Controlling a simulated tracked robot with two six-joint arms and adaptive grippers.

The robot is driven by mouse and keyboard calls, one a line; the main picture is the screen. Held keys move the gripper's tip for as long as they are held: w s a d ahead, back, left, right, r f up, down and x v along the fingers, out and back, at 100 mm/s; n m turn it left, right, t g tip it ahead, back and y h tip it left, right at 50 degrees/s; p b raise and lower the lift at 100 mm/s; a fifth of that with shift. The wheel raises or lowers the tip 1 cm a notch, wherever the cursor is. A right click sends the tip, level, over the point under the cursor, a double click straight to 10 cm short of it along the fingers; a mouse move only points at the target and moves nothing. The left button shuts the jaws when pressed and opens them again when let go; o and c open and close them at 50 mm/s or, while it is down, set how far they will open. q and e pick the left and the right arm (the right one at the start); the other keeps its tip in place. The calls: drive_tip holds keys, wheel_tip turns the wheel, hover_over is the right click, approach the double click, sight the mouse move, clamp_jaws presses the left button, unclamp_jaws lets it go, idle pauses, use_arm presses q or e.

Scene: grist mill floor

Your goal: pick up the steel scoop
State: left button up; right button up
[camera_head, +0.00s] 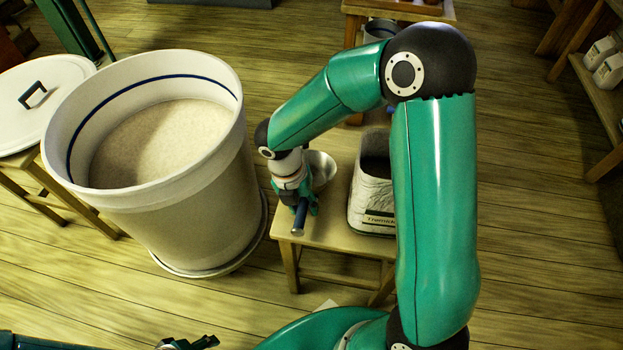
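The steel scoop (322,168) is at the small wooden stool, its round bowl showing behind my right gripper and its dark blue handle sticking out toward the front. My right gripper (297,203) points down over the handle, with green finger parts on both sides of it. The contact is too small and covered to tell whether the fingers are shut on the handle. I cannot tell whether the scoop rests on the stool or is lifted. My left gripper (192,343) shows only in part at the bottom edge, away from the scoop; its opening is unclear.
A large white tub (222,200) of pale meal stands left of the stool (325,234). A labelled pale sack or bin (368,200) stands on the stool, right of the scoop. A white lid (55,92) lies at far left. Shelves are at right; open floor between.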

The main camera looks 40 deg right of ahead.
sight(303, 202)
clamp_jaws()
drive_tip(key=shift+r, duration=0.15)
wheel_tip(303, 202, up, 20)
drive_tip(key=p, duration=0.5)
drive_tip(key=shift+c, duration=1.7)
unclamp_jaws()
clamp_jaws()
